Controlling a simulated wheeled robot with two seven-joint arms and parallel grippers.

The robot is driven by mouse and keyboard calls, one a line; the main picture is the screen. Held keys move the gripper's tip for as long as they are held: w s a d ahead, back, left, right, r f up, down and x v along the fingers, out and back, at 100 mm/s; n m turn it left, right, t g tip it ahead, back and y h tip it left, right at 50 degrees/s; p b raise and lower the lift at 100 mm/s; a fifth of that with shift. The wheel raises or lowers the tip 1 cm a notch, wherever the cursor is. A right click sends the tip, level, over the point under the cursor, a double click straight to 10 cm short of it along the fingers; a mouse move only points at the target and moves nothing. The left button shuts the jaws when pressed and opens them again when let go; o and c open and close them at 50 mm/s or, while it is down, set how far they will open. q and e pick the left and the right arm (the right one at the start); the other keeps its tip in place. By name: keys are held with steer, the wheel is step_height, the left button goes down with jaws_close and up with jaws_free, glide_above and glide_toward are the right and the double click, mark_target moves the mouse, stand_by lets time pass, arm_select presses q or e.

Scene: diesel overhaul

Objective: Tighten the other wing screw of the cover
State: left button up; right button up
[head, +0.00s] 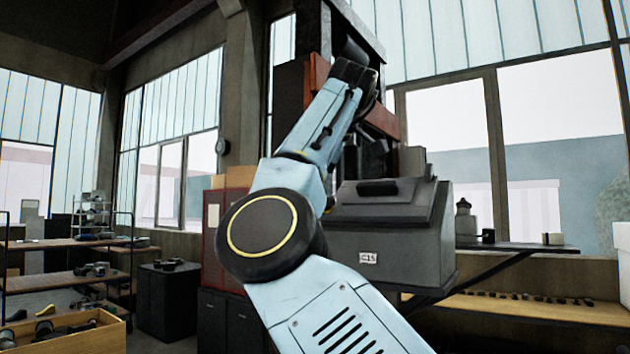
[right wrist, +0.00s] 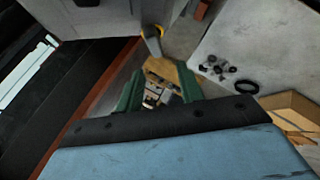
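No wing screw and no cover can be made out for certain in either view. One blue arm of mine rises through the middle of the head view, most likely the right one. Its dark end is raised in front of the red and black upright frame, and its fingers cannot be made out there. In the right wrist view my right gripper (right wrist: 160,88) shows two green fingers standing apart. I see nothing held between them; a tan surface with small parts lies beyond the gap. My left gripper is in neither view.
A grey metal case (head: 390,235) with a dark handle and a label stands behind my arm. A shelf (head: 520,247) holds small containers at right. A wooden crate (head: 75,338) sits lower left. The right wrist view shows a black ring (right wrist: 246,87) on a pale surface.

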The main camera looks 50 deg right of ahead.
steer(key=shift+w+d+f+b, duration=0.1)
steer(key=shift+d+f+b, duration=0.45)
steer(key=shift+f, duration=0.25)
steer(key=shift+w+d+f+b, duration=0.1)
steer(key=shift+d+f+b, duration=0.25)
steer(key=shift+d+f, duration=0.35)
steer(key=shift+a, duration=0.1)
jaws_close()
steer(key=shift+s+f+m+b, duration=0.1)
steer(key=shift+f+m+b, duration=0.05)
steer(key=shift+m+b, duration=0.25)
steer(key=shift+f+m+t+h+b, duration=0.1)
steer(key=shift+m+t+h+b, duration=0.3)
steer(key=shift+m+h+b, duration=0.65)
steer(key=shift+m, duration=0.55)
steer(key=shift+r+h, duration=0.25)
